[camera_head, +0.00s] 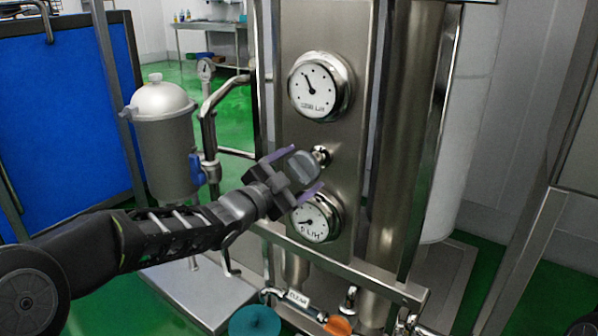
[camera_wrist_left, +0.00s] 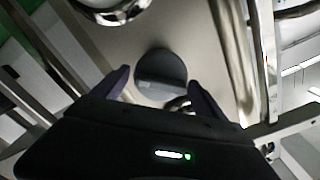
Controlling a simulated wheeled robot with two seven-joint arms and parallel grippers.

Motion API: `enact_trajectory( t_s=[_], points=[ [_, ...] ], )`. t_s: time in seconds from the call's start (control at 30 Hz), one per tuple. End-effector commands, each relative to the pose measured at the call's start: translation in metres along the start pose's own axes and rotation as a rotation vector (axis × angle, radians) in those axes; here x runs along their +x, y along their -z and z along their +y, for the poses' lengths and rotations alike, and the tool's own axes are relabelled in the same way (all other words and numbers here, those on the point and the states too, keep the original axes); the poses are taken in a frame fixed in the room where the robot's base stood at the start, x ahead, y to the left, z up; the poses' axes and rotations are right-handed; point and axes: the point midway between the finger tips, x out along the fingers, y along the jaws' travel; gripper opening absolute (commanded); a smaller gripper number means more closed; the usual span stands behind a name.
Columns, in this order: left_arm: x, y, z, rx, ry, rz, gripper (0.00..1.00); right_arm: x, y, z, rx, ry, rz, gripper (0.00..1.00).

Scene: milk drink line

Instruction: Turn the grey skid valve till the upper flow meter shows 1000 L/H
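The grey skid valve (camera_head: 303,167) is a round knob on the steel panel, between two dials. It also shows in the left wrist view (camera_wrist_left: 160,72), just ahead of my fingers. The upper flow meter (camera_head: 315,88) is a round white dial; its small text is blurred and looks like about 1200 L/H. The lower dial (camera_head: 312,222) seems to read 0 L/H. My left gripper (camera_head: 297,172) is open, its purple fingers on either side of the knob. The wrist view shows gaps between the fingers (camera_wrist_left: 160,92) and the knob. My right gripper is not in view.
Steel frame posts (camera_head: 424,150) flank the panel. Low in front are a teal wheel (camera_head: 255,322), an orange knob (camera_head: 338,325) and a small tag (camera_head: 298,298). A steel canister (camera_head: 163,135) and a pipe with a blue valve handle (camera_head: 196,168) stand to the left.

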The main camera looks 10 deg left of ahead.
Motion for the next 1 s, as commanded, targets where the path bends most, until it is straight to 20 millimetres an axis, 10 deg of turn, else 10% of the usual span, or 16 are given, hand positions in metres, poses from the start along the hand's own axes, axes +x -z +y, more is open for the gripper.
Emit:
enact_trajectory(
  t_s=[0.6, 1.0],
  points=[
    [0.0, 0.0, 0.0, 0.0, 0.0, 0.0, 0.32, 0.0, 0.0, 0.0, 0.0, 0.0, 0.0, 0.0],
    [0.0, -0.004, 0.004, 0.254, 0.002, 0.003, 0.32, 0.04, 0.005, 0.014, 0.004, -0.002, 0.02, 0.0]
  ],
)
